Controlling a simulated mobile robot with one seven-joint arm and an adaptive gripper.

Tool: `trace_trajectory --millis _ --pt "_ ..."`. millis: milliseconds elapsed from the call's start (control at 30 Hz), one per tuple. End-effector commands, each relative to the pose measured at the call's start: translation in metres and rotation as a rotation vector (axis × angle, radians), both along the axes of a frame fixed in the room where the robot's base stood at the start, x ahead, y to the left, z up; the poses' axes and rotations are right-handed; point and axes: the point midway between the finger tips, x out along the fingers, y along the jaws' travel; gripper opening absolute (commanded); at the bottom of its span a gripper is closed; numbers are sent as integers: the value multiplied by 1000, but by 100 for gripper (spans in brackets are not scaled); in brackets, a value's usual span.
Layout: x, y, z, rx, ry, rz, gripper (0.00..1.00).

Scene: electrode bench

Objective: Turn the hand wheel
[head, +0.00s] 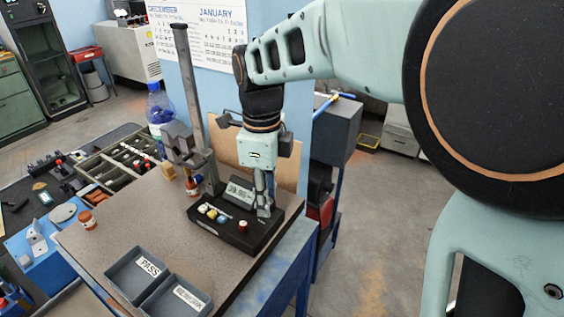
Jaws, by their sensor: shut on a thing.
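A test stand with a tall grey column (191,85) and a black base (228,237) stands on the bench. A grey carriage (180,139) sits on the column. My gripper (264,212) points down over the right part of the base, beside the small display (239,190). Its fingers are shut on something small. That thing is mostly hidden by the fingers, and I cannot tell whether it is the hand wheel. I cannot clearly pick out a hand wheel elsewhere on the stand. A red knob (243,226) and several small coloured buttons (212,213) are on the base.
Grey bins marked PASS (121,285) and another label (189,298) stand at the bench's front. An orange-capped jar (87,220) is at the left edge. A blue bottle (160,108) and a parts tray (88,164) lie behind. Brown bench top (128,213) is clear between.

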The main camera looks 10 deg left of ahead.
Motion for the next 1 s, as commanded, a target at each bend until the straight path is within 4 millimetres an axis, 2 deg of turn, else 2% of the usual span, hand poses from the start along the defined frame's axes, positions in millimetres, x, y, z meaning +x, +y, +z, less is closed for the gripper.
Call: trace_trajectory --millis 133,167,300,667,767,1000 --pt "1 0 1 1 -2 0 0" --pt "1 0 1 1 -2 0 26" --pt "0 0 1 1 -1 1 41" --pt "0 0 5 1 -1 2 42" --pt "1 0 17 2 -3 1 42" --pt "0 1 68 3 -4 1 42"
